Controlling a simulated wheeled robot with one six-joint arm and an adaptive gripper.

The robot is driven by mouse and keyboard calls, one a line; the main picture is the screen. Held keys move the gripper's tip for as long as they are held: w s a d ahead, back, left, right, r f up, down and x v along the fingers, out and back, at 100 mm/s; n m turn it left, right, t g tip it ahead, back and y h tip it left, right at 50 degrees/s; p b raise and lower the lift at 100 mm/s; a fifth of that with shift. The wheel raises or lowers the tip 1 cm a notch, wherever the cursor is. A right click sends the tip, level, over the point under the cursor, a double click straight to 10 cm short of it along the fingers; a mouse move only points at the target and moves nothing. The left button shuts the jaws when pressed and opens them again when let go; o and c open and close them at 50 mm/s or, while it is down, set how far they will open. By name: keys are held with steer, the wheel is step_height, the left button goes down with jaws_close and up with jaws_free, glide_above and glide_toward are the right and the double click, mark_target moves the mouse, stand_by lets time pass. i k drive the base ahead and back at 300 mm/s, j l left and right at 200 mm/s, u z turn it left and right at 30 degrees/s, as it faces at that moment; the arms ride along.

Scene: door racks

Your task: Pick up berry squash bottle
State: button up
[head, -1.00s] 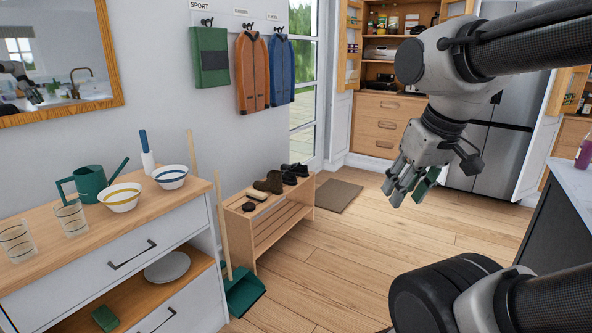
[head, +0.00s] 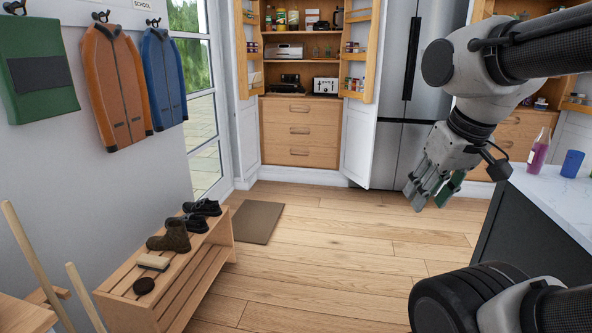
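A bottle with pink-purple contents (head: 539,152), which looks like the berry squash bottle, stands upright on the white-topped counter at the right of the head view. Its label is too small to read. My gripper (head: 432,192) hangs fingers-down to the left of the bottle, over the floor and well apart from it. A dark green piece (head: 451,188) shows at the fingers; I cannot tell whether it is held or part of the gripper. The finger opening is not clear from this angle.
A blue cup (head: 572,163) stands right of the bottle on the counter (head: 560,196). A shoe bench (head: 185,275) is at lower left. An open-doored pantry (head: 300,130) and a fridge (head: 395,150) stand at the back.

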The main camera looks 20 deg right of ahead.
mark_target(540, 148)
steer(key=i+z, duration=0.25)
steer(key=i, duration=0.25)
steer(key=i+z, duration=0.2)
steer(key=i, duration=0.35)
steer(key=i+j+z, duration=0.25)
steer(key=i, duration=0.25)
steer(key=i+l+z, duration=0.1)
steer(key=z, duration=0.3)
steer(key=i+z, duration=0.5)
steer(key=z, duration=0.25)
steer(key=i+j+z, duration=0.15)
steer(key=z, duration=0.2)
steer(key=i+z, duration=0.2)
steer(key=z, duration=0.25)
steer(key=i+z, duration=0.25)
steer(key=z, duration=0.25)
